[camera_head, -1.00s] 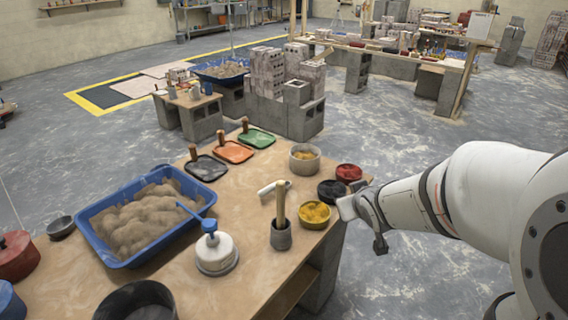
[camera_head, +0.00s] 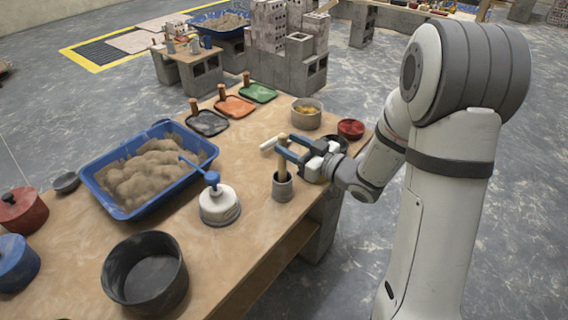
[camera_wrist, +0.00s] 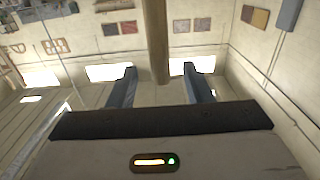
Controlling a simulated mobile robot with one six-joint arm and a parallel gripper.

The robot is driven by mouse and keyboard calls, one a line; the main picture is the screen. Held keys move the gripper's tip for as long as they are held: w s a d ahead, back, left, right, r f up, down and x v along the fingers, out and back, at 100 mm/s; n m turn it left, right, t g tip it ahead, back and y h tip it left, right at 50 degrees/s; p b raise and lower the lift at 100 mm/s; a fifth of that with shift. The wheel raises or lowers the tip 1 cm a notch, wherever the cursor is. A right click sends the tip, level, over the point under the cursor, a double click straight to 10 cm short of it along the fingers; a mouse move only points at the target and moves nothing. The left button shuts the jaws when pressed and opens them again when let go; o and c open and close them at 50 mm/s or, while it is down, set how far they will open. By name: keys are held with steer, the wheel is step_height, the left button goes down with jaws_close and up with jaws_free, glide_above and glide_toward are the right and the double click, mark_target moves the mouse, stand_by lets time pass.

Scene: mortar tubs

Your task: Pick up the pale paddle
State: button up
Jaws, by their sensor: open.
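The pale paddle (camera_head: 283,164) shows as a light wooden shaft standing upright in a small grey cup (camera_head: 283,189); its lower end is hidden inside the cup. My gripper (camera_head: 281,147) is open at the upper part of the shaft, its two blue-grey fingers reaching in from the right. In the wrist view the shaft (camera_wrist: 157,40) rises between the two fingertips (camera_wrist: 158,70), with a gap on each side.
A white bottle with a blue pump (camera_head: 219,204) stands left of the cup. A blue tub of sand (camera_head: 95,186), a dark pot (camera_head: 145,273), a tan bowl (camera_head: 306,115) and a red bowl (camera_head: 350,129) stand around. A white cylinder (camera_head: 268,144) lies behind.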

steer(key=x, duration=0.2)
steer(key=p+x, duration=0.1)
steer(key=x, duration=0.2)
steer(key=shift+s+f, duration=0.1)
steer(key=shift+f, duration=0.15)
steer(key=shift+c, duration=0.5)
jaws_close()
